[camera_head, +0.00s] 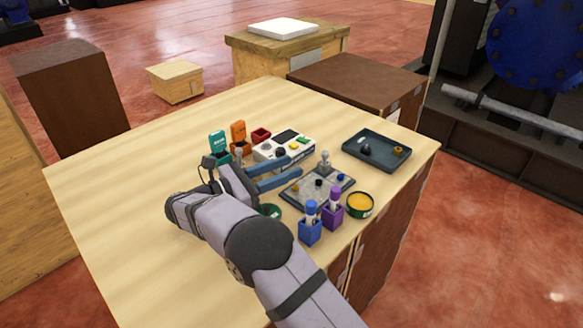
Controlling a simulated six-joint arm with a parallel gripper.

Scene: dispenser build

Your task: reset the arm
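My arm reaches in from the bottom of the head view, and my gripper (294,166) is over the middle of the wooden table (130,215). Its two blue-grey fingers point right and stand apart, with a gap between them. I see nothing held in the gap. The fingers are in front of the white device (297,142) and beside the grey plate with a post (318,189). Whether they touch anything below is not clear.
Teal (218,143) and orange (238,135) dispensers and a red box (261,135) stand behind the gripper. A dark tray (376,151) lies right. Blue (309,230) and purple (332,212) holders and a yellow-filled bowl (359,204) stand in front. The table's left side is clear.

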